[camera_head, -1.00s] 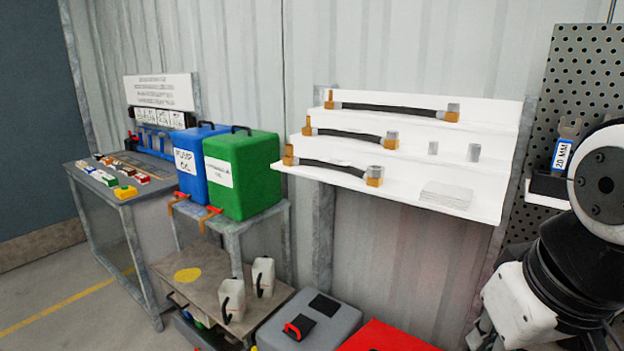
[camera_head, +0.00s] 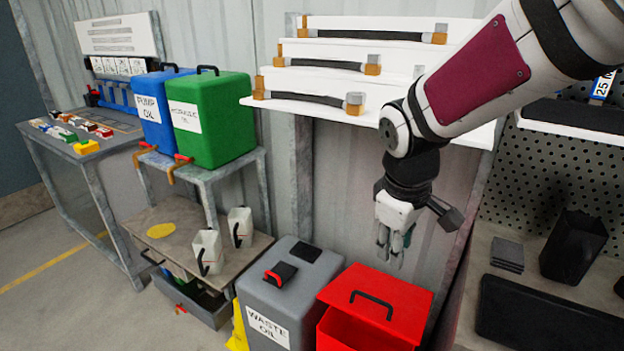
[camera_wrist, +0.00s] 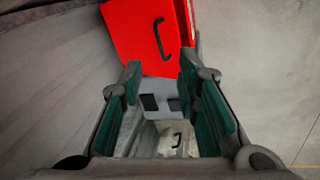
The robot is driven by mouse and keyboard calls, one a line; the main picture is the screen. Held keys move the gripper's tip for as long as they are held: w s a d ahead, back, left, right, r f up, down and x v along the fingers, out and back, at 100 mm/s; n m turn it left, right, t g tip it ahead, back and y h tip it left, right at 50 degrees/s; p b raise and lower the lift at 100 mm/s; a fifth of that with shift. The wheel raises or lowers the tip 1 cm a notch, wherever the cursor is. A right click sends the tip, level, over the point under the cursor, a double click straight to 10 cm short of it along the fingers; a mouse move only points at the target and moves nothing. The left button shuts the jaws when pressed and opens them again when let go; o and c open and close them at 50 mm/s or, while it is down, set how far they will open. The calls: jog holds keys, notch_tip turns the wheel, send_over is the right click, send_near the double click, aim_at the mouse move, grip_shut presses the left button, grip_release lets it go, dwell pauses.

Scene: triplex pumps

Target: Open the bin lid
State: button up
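A red bin (camera_head: 335,333) stands on the floor at the bottom middle of the head view. Its red lid (camera_head: 345,284) lies flat on top and has a black bar handle (camera_head: 372,304). My gripper (camera_head: 390,258) hangs pointing down above and slightly right of the lid, clear of it. In the wrist view the lid (camera_wrist: 140,52) and its handle (camera_wrist: 158,38) show beyond the fingertips. The two green-padded fingers (camera_wrist: 160,78) are spread with nothing between them.
A grey waste oil container (camera_head: 265,292) stands left of the red bin. A white sloped shelf (camera_head: 385,95) with hoses is on the wall behind my arm. A bench with a black cup (camera_head: 570,245) is at the right. A low table (camera_head: 165,215) holds white jugs.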

aim_at(370, 296)
jog(key=w+f+n+b, duration=0.1)
jog(key=w+f+b, duration=0.1)
jog(key=f, duration=0.5)
jog(key=w+f+n+b, duration=0.1)
jog(key=w+f, duration=0.3)
jog(key=f, duration=0.4)
jog(key=w+f+n+b, duration=0.1)
jog(key=w+f+b, duration=0.2)
jog(key=f, duration=0.5)
jog(key=shift+f+g, duration=0.25)
jog(key=shift+g, duration=0.15)
grip_shut()
